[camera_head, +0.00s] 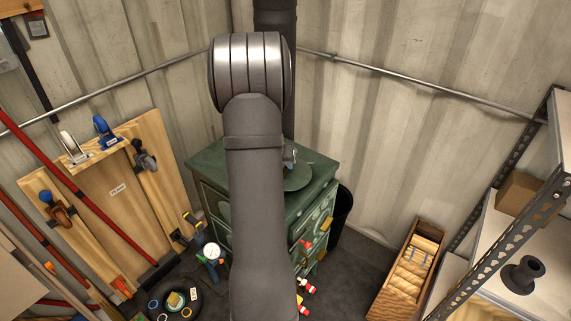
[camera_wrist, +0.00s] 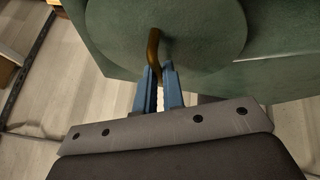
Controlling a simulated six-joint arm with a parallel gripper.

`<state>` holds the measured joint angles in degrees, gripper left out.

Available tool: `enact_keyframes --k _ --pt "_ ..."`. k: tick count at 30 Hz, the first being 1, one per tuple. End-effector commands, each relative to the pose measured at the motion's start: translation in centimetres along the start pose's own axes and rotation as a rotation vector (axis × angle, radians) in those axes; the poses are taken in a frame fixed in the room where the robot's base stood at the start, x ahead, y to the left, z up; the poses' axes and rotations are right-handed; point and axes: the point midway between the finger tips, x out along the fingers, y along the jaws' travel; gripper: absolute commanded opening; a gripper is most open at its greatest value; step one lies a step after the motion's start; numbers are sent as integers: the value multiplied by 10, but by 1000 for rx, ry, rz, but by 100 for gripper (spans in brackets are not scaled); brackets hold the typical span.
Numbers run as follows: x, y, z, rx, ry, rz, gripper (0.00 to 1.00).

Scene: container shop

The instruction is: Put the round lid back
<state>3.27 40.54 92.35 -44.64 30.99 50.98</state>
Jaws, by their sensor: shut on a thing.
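The round lid (camera_head: 298,180) is a flat green disc over the top of the green cabinet (camera_head: 212,158). In the wrist view the lid (camera_wrist: 200,30) fills the upper middle, with a bent brass-coloured handle (camera_wrist: 153,45) standing on it. My gripper (camera_wrist: 157,68) has its blue fingers shut on this handle. In the head view my gripper (camera_head: 290,156) shows small beside my arm, which hides part of the lid and of the cabinet top. I cannot tell whether the lid touches the cabinet top. No opening for the lid shows.
A dark bin (camera_head: 343,214) stands right of the cabinet. A wooden crate (camera_head: 408,268) and metal shelving (camera_head: 497,228) are further right. Wooden boards with clamps (camera_head: 112,190) lean at the left. A dark round tray (camera_head: 206,298) with small things is at lower left. Corrugated walls close the back.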

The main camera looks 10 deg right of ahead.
Motion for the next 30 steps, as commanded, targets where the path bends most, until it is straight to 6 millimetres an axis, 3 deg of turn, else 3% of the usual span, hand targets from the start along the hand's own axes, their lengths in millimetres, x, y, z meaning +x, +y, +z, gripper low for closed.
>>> enact_keyframes --k 17,18,21,30 --pt "9 -3 4 1 1 0 0" --pt "8 -3 4 1 2 0 16" --pt "9 -3 4 1 1 0 34" --pt "8 -3 5 0 -1 0 34"
